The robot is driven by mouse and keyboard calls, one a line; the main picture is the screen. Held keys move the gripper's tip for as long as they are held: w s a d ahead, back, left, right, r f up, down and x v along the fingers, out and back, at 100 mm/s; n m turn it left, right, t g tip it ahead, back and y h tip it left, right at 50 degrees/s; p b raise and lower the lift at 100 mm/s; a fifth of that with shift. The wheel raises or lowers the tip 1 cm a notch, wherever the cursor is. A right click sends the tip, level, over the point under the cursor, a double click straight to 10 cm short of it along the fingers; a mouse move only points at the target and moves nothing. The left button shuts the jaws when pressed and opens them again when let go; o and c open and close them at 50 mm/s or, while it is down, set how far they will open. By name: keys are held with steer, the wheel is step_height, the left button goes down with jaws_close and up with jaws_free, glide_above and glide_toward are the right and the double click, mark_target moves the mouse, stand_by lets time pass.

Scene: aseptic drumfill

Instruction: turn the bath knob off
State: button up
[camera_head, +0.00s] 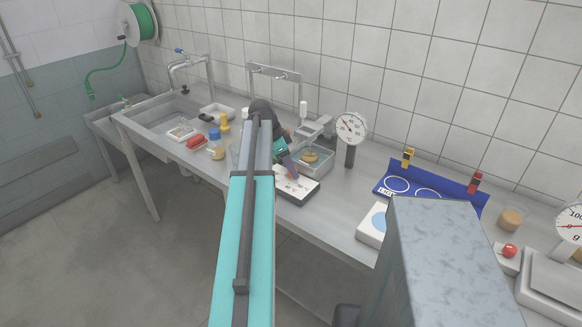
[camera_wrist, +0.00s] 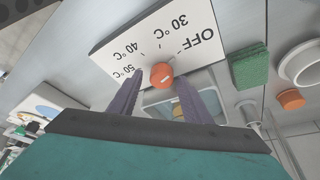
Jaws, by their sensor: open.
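The bath knob (camera_wrist: 162,75) is a round orange knob with a small pale mark, on a white dial panel (camera_wrist: 112,50) printed OFF, 30, 40 and 50 °C. I cannot tell which label the mark points to. My gripper (camera_wrist: 160,82) is open, with one dark finger on each side of the knob; whether they touch it is unclear. In the head view my gripper (camera_head: 284,166) is low over the panel (camera_head: 297,186) and hides the knob. The clear-walled bath (camera_head: 318,166) stands just behind the panel, with an amber item inside.
A dial gauge (camera_head: 351,128) stands right of the bath. A blue rack (camera_head: 430,190) is farther right. A green sponge (camera_wrist: 251,66) is near the panel.

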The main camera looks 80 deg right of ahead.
steer(key=shift+n, duration=0.5)
steer(key=shift+s+a+n+t+h+p, duration=0.1)
steer(key=shift+n+t+h+p, duration=0.25)
steer(key=shift+n, duration=0.5)
steer(key=shift+a+n+t+h+p, duration=0.15)
steer(key=shift+n+h+p, duration=0.2)
steer(key=shift+n, duration=0.5)
steer(key=shift+s+n+t+h+p, duration=0.1)
steer(key=shift+n+t+h+p, duration=0.2)
steer(key=shift+n, duration=0.85)
steer(key=shift+n+t+h+p, duration=0.1)
steer(key=shift+n+t+p, duration=0.3)
steer(key=shift+n, duration=0.75)
steer(key=b+v, duration=0.3)
steer(key=v, duration=1)
steer(key=w+a+f+n+y+b, duration=0.1)
steer(key=w+a+f+n, duration=0.2)
steer(key=w+f, duration=0.8)
steer(key=w+a+f+n+t+y+b, duration=0.1)
steer(key=w+a+f+n, duration=0.2)
steer(key=w+a+f, duration=0.5)
steer(key=w+f, duration=0.3)
steer(key=w, duration=0.2)
steer(key=shift+w+a+f+n, duration=0.15)
steer(key=shift+a+f+n, duration=0.1)
steer(key=shift+a+n, duration=0.1)
